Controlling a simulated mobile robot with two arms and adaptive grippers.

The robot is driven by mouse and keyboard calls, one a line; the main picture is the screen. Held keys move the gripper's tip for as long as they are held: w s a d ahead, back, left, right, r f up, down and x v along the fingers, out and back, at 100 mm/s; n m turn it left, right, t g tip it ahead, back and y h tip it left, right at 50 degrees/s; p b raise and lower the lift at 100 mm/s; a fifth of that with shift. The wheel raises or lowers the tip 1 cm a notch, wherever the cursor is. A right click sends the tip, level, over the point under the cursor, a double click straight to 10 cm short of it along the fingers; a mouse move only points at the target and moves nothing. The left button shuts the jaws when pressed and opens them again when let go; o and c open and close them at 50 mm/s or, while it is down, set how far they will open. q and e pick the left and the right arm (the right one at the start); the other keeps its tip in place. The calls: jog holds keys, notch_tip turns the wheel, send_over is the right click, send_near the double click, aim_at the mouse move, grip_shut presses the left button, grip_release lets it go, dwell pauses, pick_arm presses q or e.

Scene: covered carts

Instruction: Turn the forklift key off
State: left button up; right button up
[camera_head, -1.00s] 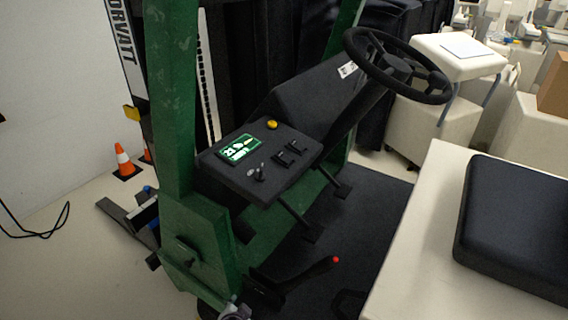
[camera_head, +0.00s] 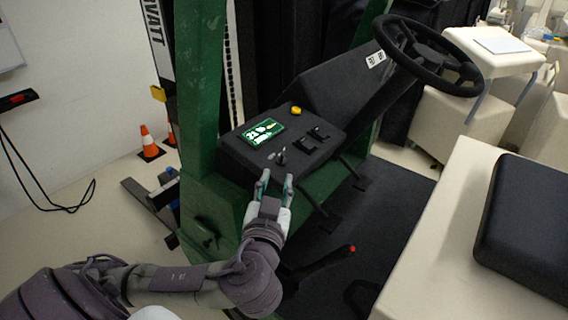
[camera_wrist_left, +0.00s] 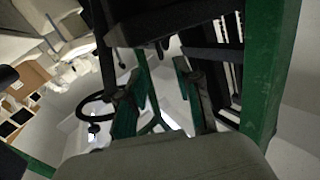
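The forklift's black control panel (camera_head: 236,152) sits left of the steering column in the head view. The small dark key (camera_head: 281,158) stands up near the panel's front edge, beside a small grey piece. I cannot tell which position the key is turned to. A green-and-white display (camera_head: 263,132) beside it is lit. My left gripper (camera_head: 275,180) is open, its two fingers apart and pointing at the panel just in front of the key. Nothing shows between the fingers. The fingers also show apart in the left wrist view (camera_wrist_left: 165,90). My right gripper is out of view.
A yellow button (camera_head: 296,111) and two black switches (camera_head: 312,138) share the panel. The steering wheel (camera_head: 430,55) rises at the right. A red-tipped lever (camera_head: 330,260) is below the panel. A green post (camera_head: 197,90) stands left; a black seat (camera_head: 525,225) is at right.

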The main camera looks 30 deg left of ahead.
aim_at(281, 158)
pick_arm(q)
jog(key=shift+w+a+f+b, duration=0.25)
jog(key=shift+w+a+b, duration=0.1)
jog(key=shift+w+b, duration=0.25)
jog(key=shift+w+a+r+p, duration=0.3)
jog(key=shift+w+r+p, duration=0.25)
jog(key=shift+p, duration=0.3)
jog(key=p+x, duration=0.2)
jog(key=x, duration=0.3)
jog(key=shift+w+a+f, duration=0.1)
jog(key=shift+w+f, duration=0.05)
jog(key=shift+w, duration=0.1)
jog(key=shift+w+a+f, duration=0.15)
jog(key=shift+w+a, duration=0.15)
jog(key=shift+w, duration=0.35)
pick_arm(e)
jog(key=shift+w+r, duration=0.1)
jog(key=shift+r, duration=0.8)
pick_arm(q)
grip_shut()
